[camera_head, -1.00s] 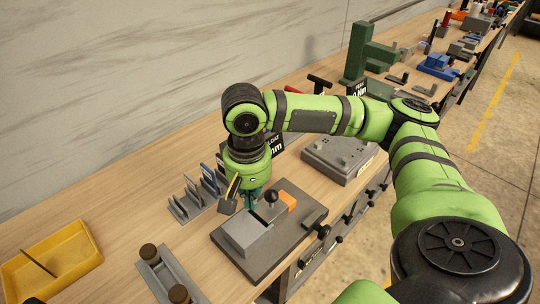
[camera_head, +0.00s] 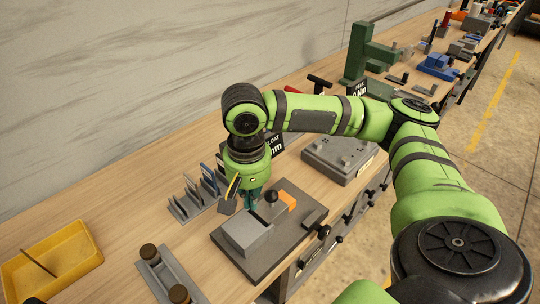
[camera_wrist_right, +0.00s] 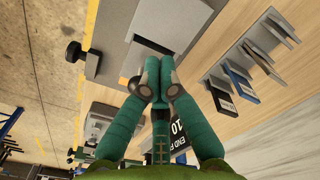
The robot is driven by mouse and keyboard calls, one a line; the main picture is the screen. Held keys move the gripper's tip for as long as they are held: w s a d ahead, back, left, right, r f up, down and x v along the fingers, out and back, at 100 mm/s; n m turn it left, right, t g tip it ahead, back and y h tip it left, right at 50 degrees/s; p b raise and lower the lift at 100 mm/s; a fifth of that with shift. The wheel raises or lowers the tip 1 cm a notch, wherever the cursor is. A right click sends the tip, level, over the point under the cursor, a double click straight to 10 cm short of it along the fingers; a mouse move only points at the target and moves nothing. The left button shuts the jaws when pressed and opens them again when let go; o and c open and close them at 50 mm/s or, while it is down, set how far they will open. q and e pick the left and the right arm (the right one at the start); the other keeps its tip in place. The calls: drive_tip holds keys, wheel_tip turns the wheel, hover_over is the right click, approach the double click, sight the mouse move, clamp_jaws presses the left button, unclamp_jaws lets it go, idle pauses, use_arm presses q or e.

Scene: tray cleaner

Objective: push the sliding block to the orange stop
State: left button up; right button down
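A dark grey fixture plate (camera_head: 275,256) lies on the bench. A light grey block (camera_head: 246,233), which looks like the sliding block, sits on its left part. The orange stop (camera_head: 287,200) is on the far right part of the plate, partly behind a dark round knob (camera_head: 271,198). A gap separates block and stop. My right gripper (camera_head: 253,201) points down over the plate, between block and stop. In the right wrist view its fingertips (camera_wrist_right: 159,82) meet with nothing seen between them, close to the grey block (camera_wrist_right: 170,22). Contact is unclear. My left gripper is out of view.
A rack with upright plates (camera_head: 190,207) stands just left of the fixture. A grey holder with dark knobs (camera_head: 166,274) and a yellow tray (camera_head: 48,262) are nearer left. A grey box (camera_head: 340,156) stands beyond the fixture. Bare wood lies between tray and rack.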

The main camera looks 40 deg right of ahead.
sight(263, 212)
drive_tip(key=shift+f, duration=1.8)
drive_tip(key=shift+w+d+p, duration=0.1)
drive_tip(key=shift+d+p, duration=0.45)
drive_tip(key=shift+d, duration=1)
drive_tip(key=shift+w+d+r, duration=0.1)
drive_tip(key=shift+d, duration=0.1)
idle(0.4)
drive_tip(key=shift+a, duration=0.1)
